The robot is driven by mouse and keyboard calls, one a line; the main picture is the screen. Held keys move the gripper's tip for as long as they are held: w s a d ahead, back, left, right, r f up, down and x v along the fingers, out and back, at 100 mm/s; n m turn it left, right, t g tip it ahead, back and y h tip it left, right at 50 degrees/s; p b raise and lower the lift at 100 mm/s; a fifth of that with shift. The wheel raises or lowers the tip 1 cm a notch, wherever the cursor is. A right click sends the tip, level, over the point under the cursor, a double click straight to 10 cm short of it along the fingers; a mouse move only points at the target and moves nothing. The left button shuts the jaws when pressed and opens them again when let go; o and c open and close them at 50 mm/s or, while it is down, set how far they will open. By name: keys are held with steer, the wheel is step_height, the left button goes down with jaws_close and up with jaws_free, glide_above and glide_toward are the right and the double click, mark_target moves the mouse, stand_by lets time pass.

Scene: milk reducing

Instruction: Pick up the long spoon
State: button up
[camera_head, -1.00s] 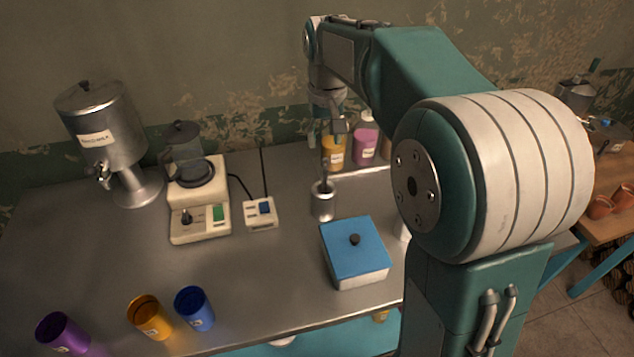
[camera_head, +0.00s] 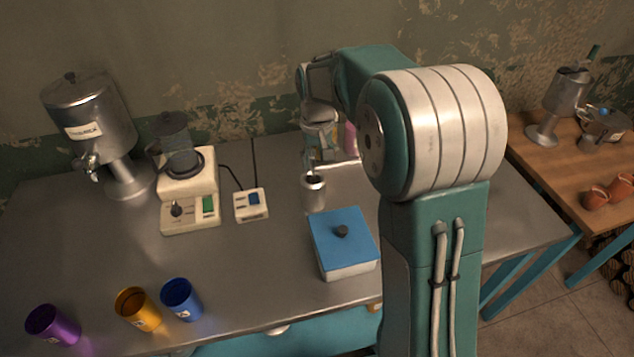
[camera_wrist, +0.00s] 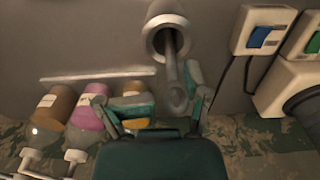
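A grey metal cup (camera_head: 313,197) stands on the steel table, and its open mouth (camera_wrist: 166,38) shows in the wrist view. The long spoon (camera_wrist: 176,85) stands in it; its shaft comes out of the cup and its wider end points toward me. In the head view only a short piece of the spoon (camera_head: 312,167) shows above the cup. My gripper (camera_wrist: 148,92) is open above the cup. The spoon lies between its two fingers, closer to the right one in the wrist view. My arm hides part of the gripper in the head view.
A blue-lidded box (camera_head: 343,243) stands in front of the cup. A small switch box (camera_head: 251,204) and a blender (camera_head: 188,190) stand to the left. Labelled bottles (camera_wrist: 90,112) stand close by the gripper. Purple, orange and blue cups (camera_head: 181,300) are at the front left.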

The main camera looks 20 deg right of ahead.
steer(key=shift+a+f, duration=0.25)
steer(key=shift+f, duration=0.15)
steer(key=shift+a, duration=0.6)
steer(key=shift+d, duration=0.1)
steer(key=c, duration=0.5)
steer(key=shift+d, duration=0.2)
steer(key=shift+c, duration=0.7)
steer(key=shift+d, duration=0.3)
steer(key=shift+c, duration=0.2)
steer(key=shift+a, duration=0.1)
